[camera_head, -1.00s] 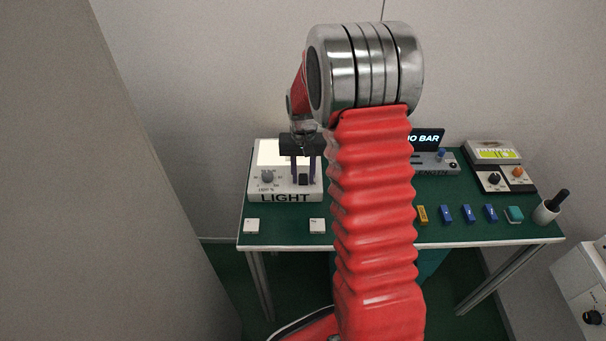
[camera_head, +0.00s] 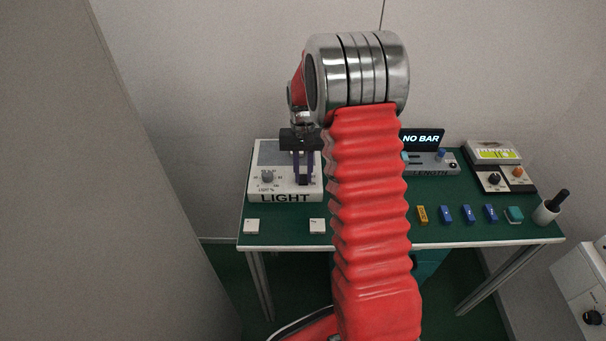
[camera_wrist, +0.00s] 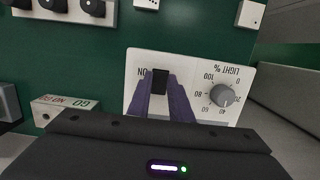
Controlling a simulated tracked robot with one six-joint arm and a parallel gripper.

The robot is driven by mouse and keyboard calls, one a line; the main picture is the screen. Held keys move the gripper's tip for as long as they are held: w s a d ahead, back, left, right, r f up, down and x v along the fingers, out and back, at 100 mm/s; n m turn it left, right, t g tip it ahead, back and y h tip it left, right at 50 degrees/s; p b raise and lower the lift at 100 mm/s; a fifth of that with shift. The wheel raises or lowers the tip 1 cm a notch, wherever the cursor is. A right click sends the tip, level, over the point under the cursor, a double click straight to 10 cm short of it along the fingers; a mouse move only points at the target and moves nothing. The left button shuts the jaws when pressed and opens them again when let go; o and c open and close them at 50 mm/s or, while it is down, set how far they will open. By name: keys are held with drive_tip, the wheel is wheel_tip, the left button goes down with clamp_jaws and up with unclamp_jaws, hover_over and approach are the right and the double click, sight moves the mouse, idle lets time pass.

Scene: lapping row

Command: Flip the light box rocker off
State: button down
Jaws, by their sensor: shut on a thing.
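The white light box (camera_head: 256,185), marked LIGHT, stands at the left of the green table; its top panel (camera_head: 270,152) is dull grey and unlit. My gripper (camera_head: 303,180) reaches down at the right part of the box. In the wrist view the box (camera_wrist: 205,70) appears upside down, with a grey knob (camera_wrist: 221,95) and a black rocker (camera_wrist: 160,80) beside an ON label. My purple fingers (camera_wrist: 164,95) are shut on the rocker, one on each side. The fingers partly hide it, so its exact tilt cannot be told.
Two white blocks (camera_head: 251,226) lie at the table's front left. A device with a NO BAR display (camera_head: 421,138) stands behind my red arm. Several blue blocks (camera_head: 467,214), a yellow block (camera_head: 422,215) and a cup (camera_head: 546,211) are to the right.

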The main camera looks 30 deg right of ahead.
drive_tip(key=shift+w+d+g, duration=0.1)
drive_tip(key=shift+w+g, duration=0.1)
drive_tip(key=shift+g, duration=0.3)
drive_tip(key=shift+y, duration=0.3)
drive_tip(key=c, duration=1.6)
unclamp_jaws()
drive_tip(key=v, duration=1.3)
drive_tip(key=shift+w+r, duration=0.25)
drive_tip(key=shift+r, duration=0.1)
